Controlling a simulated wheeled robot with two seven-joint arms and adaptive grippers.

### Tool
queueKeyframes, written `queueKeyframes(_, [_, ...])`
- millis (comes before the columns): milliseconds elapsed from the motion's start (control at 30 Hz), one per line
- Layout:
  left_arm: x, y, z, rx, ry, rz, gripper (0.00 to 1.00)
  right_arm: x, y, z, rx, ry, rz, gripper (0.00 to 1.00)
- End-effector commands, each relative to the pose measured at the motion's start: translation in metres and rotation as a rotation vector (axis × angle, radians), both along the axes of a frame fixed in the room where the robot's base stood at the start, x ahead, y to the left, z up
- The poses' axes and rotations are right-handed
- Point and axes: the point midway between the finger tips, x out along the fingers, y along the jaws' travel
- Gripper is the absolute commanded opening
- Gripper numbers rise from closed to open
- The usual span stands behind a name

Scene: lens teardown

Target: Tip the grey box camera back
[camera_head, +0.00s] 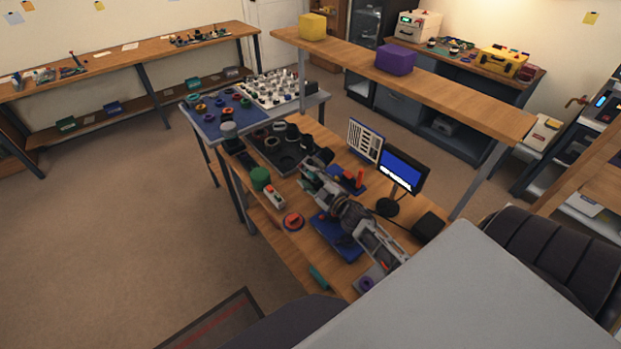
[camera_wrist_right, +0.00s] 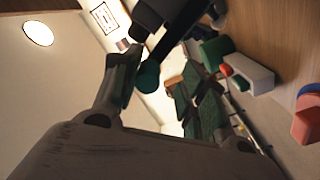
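I cannot surely pick out the grey box camera. A dark boxy body (camera_head: 234,146) with a grey round part (camera_head: 229,130) on it stands at the bench's far left corner. My right gripper (camera_head: 312,166) is over the middle of the bench, beside the black tray and apart from that body. In the right wrist view its fingers (camera_wrist_right: 160,90) are spread, with nothing clearly held between them. A black block (camera_wrist_right: 160,18) and a teal round end (camera_wrist_right: 148,77) show beyond the fingers. My left gripper is not in view.
The wooden bench holds a black tray (camera_head: 268,154), a green cylinder (camera_head: 260,177), a pale button box (camera_head: 274,195), a red ring (camera_head: 293,221) and a monitor (camera_head: 402,171). A raised shelf (camera_head: 450,92) runs along its far side.

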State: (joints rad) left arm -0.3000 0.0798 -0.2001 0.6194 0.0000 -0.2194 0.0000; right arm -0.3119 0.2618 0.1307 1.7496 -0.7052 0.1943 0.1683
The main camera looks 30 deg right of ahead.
Motion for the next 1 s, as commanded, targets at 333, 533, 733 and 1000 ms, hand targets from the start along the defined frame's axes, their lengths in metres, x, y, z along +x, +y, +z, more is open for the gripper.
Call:
queueKeyframes(333, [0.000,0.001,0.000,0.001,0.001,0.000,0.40,-0.010,0.000,-0.003,0.003,0.005,0.001,0.41])
queueKeyframes(533, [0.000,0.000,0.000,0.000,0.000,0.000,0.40,-0.025,-0.002,-0.003,0.001,0.004,0.000,0.41])
queueKeyframes(733, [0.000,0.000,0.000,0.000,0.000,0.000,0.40,-0.044,-0.003,-0.003,0.004,0.005,0.000,0.41])
queueKeyframes(1000, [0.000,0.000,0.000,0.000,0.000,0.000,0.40,-0.068,-0.005,-0.002,0.001,0.003,0.000,0.41])
